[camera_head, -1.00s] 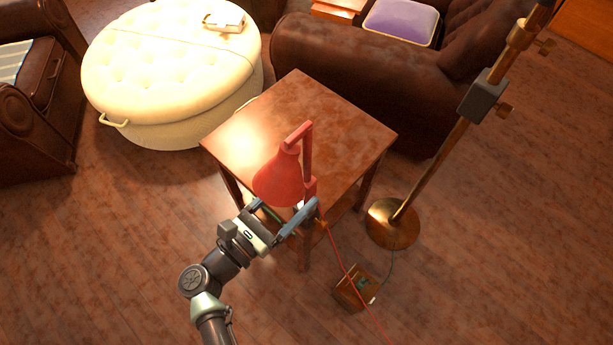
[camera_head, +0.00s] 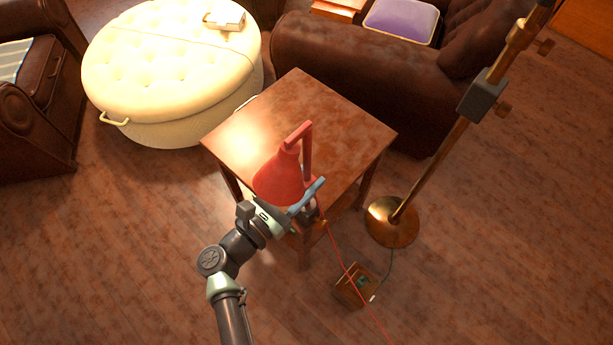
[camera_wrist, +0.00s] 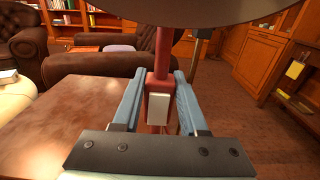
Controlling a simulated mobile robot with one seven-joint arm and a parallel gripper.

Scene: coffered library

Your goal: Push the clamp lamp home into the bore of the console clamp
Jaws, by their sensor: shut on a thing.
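The red clamp lamp (camera_head: 279,179) stands at the near corner of the small wooden table, its shade hanging left of its upright arm. In the wrist view its red stem (camera_wrist: 161,66) rises between my fingers, and its dark shade fills the top. My gripper (camera_head: 310,193) is shut on the lamp's lower stem; its blue fingers flank the stem in the wrist view (camera_wrist: 158,84). A pale block shows on the stem's near side. A small grey fitting (camera_head: 311,209) below my fingers may be the console clamp; its bore and the lamp's lower end are hidden.
The wooden table (camera_head: 335,120) has a bare top. A red cord runs down past an open wooden box (camera_head: 355,286) on the floor. A brass floor stand (camera_head: 392,222) rises at right. A cream ottoman (camera_head: 160,75) and leather armchair (camera_head: 350,60) stand behind.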

